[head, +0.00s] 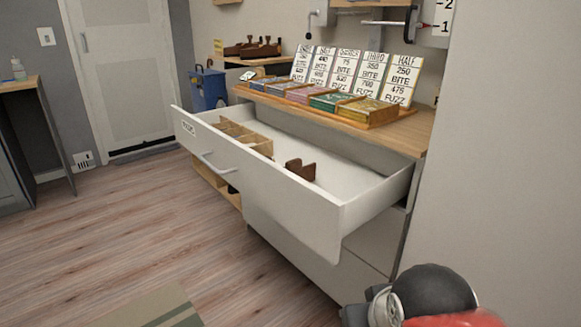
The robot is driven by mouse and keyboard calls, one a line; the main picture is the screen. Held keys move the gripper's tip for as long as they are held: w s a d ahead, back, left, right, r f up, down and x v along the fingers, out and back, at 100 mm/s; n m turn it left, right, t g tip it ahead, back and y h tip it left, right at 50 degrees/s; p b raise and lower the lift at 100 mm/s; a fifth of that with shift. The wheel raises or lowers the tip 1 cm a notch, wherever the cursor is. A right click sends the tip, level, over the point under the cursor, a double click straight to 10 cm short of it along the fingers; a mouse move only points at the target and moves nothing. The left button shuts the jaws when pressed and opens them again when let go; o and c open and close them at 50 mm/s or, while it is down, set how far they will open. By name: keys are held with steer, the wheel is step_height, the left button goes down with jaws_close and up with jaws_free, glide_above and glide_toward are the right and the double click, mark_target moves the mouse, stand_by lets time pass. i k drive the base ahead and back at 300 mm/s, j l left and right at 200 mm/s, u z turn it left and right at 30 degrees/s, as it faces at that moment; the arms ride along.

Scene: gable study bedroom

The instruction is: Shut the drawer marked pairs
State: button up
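A wide white drawer (290,200) stands pulled well out of the white cabinet under the wooden top. A small label (188,128) is on the left end of its front; its lettering is too small to read surely. A bar handle (215,163) is on the front, left of the middle. Inside are a wooden divider (247,139) at the left and a dark brown wooden piece (300,170) near the middle. Part of my arm shows at the bottom right, in front of the cabinet's near end and apart from the drawer. My gripper's fingers are not seen.
Priced cards (372,72) and several coloured boxes (335,102) stand on the wooden top (425,130). A blue bin (208,88) is beyond the cabinet. A closed lower drawer front (290,243) is below. The wooden floor (130,220) in front is clear, with a mat (150,308) at the bottom.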

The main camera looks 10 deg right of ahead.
mark_target(356, 180)
steer(key=i+j, duration=0.15)
steer(key=j, duration=0.25)
steer(key=i+j, duration=0.1)
steer(key=j, duration=0.3)
steer(key=i+j, duration=0.15)
steer(key=j, duration=0.2)
steer(key=i+l, duration=0.15)
steer(key=l, duration=0.15)
steer(key=i+l, duration=0.15)
steer(key=l, duration=0.15)
